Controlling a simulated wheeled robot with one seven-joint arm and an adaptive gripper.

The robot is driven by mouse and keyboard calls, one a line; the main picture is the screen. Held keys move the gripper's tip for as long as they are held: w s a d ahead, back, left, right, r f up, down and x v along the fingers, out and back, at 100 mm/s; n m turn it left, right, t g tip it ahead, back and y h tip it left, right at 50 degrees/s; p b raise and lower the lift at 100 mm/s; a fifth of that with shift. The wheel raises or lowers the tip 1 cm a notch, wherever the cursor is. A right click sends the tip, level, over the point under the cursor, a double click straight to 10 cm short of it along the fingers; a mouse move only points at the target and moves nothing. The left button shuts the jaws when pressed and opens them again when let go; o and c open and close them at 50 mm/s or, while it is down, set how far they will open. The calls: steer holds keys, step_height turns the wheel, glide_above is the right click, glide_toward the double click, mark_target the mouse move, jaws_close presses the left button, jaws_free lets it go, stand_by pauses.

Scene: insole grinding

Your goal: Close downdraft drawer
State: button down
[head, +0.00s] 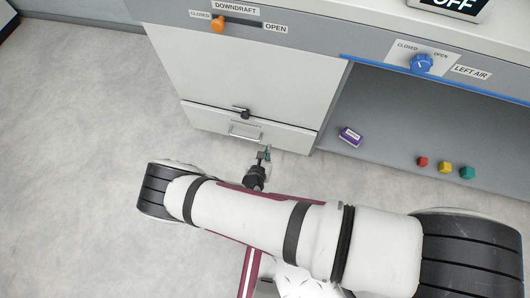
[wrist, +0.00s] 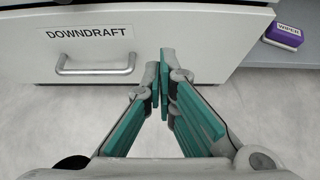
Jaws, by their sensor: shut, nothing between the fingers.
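The downdraft drawer (head: 205,117) is the low light-grey front at the bottom of the cabinet in the head view. Its front, with a DOWNDRAFT label, fills the upper part of the wrist view (wrist: 205,40). A silver bar handle (wrist: 96,70) is on it, seen also in the head view (head: 244,131). The front looks near flush with the cabinet; I cannot tell whether a small gap is left. My gripper (wrist: 164,67) is shut and empty, its teal-padded fingers pointing at the drawer front, right of the handle. I cannot tell whether the tips touch it.
An orange downdraft slider (head: 218,23) sits near the CLOSED label above. A blue left-air knob (head: 421,63) is on the panel to the right. A purple wiper (head: 350,137) and red, yellow and green blocks (head: 445,167) lie in the open bay. The floor before the cabinet is clear.

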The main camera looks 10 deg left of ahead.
mark_target(274, 127)
steer(key=x, duration=0.2)
steer(key=b+x, duration=0.1)
steer(key=x, duration=0.2)
steer(key=r+b+x, duration=0.1)
steer(key=x, duration=0.2)
steer(key=shift+w, duration=0.55)
steer(key=shift+w+d+r, duration=0.1)
steer(key=shift+w, duration=0.35)
steer(key=shift+w, duration=0.1)
steer(key=shift+w+d+r, duration=0.1)
steer(key=shift+w, duration=1.25)
